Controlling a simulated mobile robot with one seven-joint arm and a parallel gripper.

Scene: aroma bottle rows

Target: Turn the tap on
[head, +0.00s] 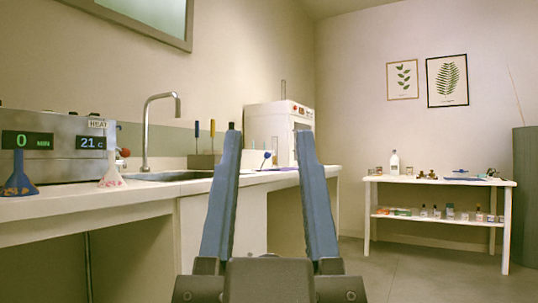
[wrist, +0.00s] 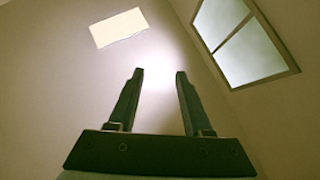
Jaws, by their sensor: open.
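The tap (head: 147,131) is a tall silver gooseneck spout behind the sink (head: 172,176) in the counter on the left of the head view. I cannot make out its handle for certain. My gripper (head: 268,136) is open and empty, its two long blue-grey fingers pointing up in the middle of the head view. In the picture it is right of the tap and apart from it.
A heating unit (head: 60,145) with displays and two flasks (head: 19,175) (head: 112,166) stand on the counter (head: 100,203) at left. A white machine (head: 278,130) stands behind my gripper. A white shelf table (head: 440,182) with bottles is at right. Floor between is clear.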

